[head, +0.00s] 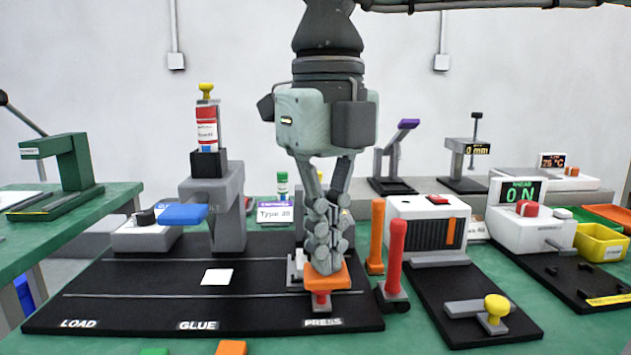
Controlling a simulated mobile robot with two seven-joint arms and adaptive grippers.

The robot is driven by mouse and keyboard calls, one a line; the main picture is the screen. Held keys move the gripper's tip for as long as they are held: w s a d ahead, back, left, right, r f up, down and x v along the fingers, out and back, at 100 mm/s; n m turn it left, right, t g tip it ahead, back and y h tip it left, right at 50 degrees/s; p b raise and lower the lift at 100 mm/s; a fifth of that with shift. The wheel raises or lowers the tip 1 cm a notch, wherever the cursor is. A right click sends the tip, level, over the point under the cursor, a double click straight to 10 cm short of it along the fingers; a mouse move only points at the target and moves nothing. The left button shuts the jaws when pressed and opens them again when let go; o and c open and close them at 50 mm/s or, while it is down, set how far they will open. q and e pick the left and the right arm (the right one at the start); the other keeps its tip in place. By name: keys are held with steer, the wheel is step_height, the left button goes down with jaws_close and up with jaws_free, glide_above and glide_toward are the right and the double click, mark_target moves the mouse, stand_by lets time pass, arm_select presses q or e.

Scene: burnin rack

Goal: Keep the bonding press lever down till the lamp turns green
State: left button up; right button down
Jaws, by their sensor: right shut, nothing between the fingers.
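The black station board (130,285) carries the labels LOAD, GLUE and PRESS. At its PRESS end stands the press, with an orange pad-like lever end (328,281) and a red part (320,299) beneath it. My right gripper (325,264) points down with its fingers shut and empty. Its fingertips are at the orange lever end and appear to touch its top. The gripper hides much of the press behind it. I cannot make out a green lamp on the press. My left gripper is not in view.
An orange post (377,236) and a red post (393,256) stand close right of the press. A white slatted box (427,212) stands behind them. A white square (217,277) lies on the board. The glue stand (227,222) rises to the left.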

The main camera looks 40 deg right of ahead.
steer(key=shift+s, duration=0.1)
stand_by(0.5)
steer(key=shift+w+d+r+p, duration=0.1)
steer(key=shift+w+r+p, duration=0.1)
steer(key=shift+r+p, duration=1.2)
steer(key=shift+w+d+r+p, duration=0.1)
steer(key=shift+w+r+p, duration=0.1)
steer(key=shift+r+p, duration=1.15)
step_height(320, 180, up, 17)
steer(key=w+p, duration=0.1)
steer(key=p, duration=0.6)
steer(key=shift+w+d, duration=0.15)
steer(key=shift+d, duration=0.25)
steer(key=shift+f, duration=0.15)
